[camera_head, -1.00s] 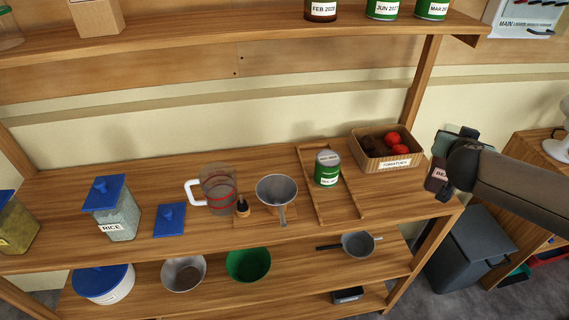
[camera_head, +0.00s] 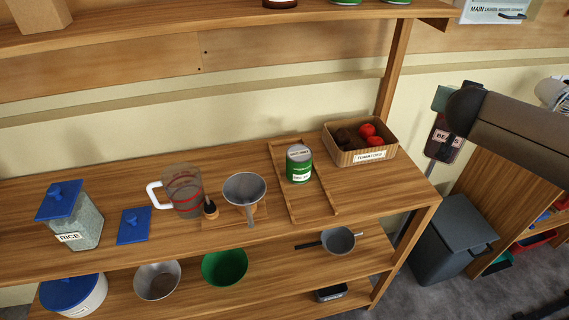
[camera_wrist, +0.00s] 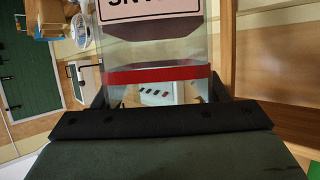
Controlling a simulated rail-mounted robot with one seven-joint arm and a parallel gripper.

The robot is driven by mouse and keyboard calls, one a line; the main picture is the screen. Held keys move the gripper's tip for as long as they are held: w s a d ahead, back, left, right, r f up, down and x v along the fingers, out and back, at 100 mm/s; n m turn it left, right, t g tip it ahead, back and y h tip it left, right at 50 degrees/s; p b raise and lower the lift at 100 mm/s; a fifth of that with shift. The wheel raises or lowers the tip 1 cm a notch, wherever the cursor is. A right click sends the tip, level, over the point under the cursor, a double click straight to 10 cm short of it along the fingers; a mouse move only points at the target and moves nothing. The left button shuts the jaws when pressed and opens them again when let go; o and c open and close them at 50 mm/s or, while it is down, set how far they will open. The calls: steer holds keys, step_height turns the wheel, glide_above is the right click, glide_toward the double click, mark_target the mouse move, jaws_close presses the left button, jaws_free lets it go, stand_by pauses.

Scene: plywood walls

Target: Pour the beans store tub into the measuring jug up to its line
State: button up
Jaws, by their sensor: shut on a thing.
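The beans tub (camera_head: 445,141) is a see-through tub with a "BEANS" label, off the right end of the shelf in the head view. My gripper (camera_head: 450,118) is shut on it and partly hides it. In the wrist view the tub (camera_wrist: 155,45) fills the space between my fingers (camera_wrist: 160,92), with a red band and dark contents showing. The measuring jug (camera_head: 182,190) stands upright on the shelf board, left of centre, clear with a white handle and a red line. My gripper is far to its right. I cannot tell whether the jug holds anything.
A funnel (camera_head: 244,188) and small brush (camera_head: 210,207) stand right of the jug. A blue lid (camera_head: 134,226) and rice tub (camera_head: 75,215) are left. A green can (camera_head: 299,165) stands on a wooden tray; a tomatoes crate (camera_head: 360,145) is at the right end. An upper shelf (camera_head: 200,25) overhangs.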

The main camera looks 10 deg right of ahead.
steer(key=w+a+r+n+t+y+b, duration=0.1)
steer(key=w+a+r+b, duration=0.2)
steer(key=a, duration=0.5)
steer(key=w+a+r+b, duration=0.2)
steer(key=a+r+b, duration=0.1)
steer(key=a, duration=0.6)
steer(key=w+a+r+n+t+y+b, duration=0.1)
steer(key=w+a+r+b, duration=0.2)
steer(key=a, duration=0.5)
steer(key=a+f+n+y+b, duration=0.1)
steer(key=a+b, duration=0.2)
steer(key=a, duration=1)
steer(key=s+a+f+n+y+b, duration=0.25)
steer(key=a+f, duration=0.25)
steer(key=a, duration=0.6)
steer(key=s+a+f+n+t+y+b, duration=0.1)
steer(key=s+a+f+b, duration=0.25)
steer(key=a, duration=0.65)
steer(key=s+a+f+n+y+b, duration=0.1)
steer(key=s+a+f+y+b, duration=0.3)
steer(key=a, duration=0.7)
steer(key=a+f+h+b, duration=0.1)
steer(key=a+f+b, duration=0.1)
steer(key=f, duration=0.6)
steer(key=shift+s+a+n, duration=0.4)
steer(key=shift+a+n, duration=0.05)
steer(key=shift+a, duration=0.25)
steer(key=shift+d+f+h, duration=0.15)
steer(key=shift+h, duration=0.1)
